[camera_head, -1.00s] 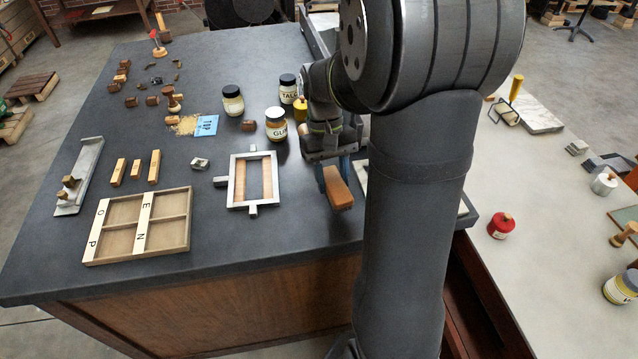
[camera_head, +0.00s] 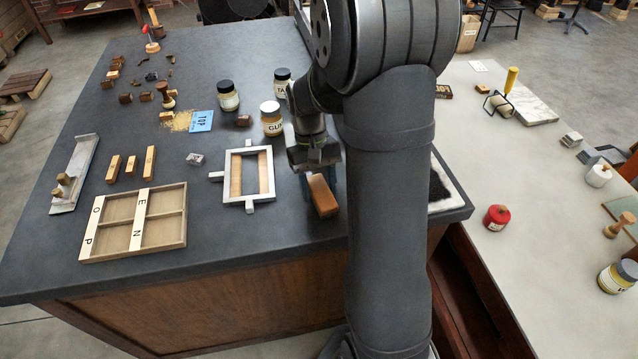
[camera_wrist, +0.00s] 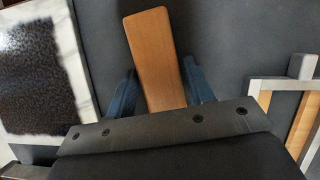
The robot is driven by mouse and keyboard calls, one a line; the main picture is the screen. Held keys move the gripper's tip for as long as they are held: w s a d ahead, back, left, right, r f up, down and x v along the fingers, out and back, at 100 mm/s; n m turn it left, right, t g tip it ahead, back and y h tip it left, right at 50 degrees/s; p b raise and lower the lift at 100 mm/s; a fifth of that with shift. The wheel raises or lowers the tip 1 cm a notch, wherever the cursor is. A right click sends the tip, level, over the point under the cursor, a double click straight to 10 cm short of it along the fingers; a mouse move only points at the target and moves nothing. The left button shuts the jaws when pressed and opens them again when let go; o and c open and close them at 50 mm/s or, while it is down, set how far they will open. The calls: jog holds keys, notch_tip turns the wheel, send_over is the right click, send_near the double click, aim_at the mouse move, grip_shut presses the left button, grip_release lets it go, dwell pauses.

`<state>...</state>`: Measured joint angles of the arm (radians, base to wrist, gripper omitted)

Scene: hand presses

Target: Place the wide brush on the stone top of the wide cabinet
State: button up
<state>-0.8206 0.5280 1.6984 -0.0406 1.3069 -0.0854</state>
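The wide brush (camera_head: 323,195) shows as an orange-brown wooden block below my gripper (camera_head: 317,172). In the wrist view its long wooden body (camera_wrist: 155,60) lies between my two blue fingers (camera_wrist: 160,88), which are close along its sides. My gripper appears shut on it. The dark grey stone top (camera_head: 265,232) of the wide wooden cabinet is beneath the brush. I cannot tell whether the brush touches the stone or hangs a little above it. Its bristles are not visible.
A metal frame (camera_head: 235,203) lies just left of the brush. A black-inked white slab (camera_head: 440,205) is to the right, partly behind my arm. The glue jar (camera_head: 271,118) and other jars stand behind. A compartment tray (camera_head: 115,240) is at the front left; bare stone lies between.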

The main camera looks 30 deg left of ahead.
jog(key=shift+o, duration=0.9)
jog(key=shift+r, duration=0.25)
jog(key=v, duration=1.2)
jog(key=shift+s+f, duration=0.1)
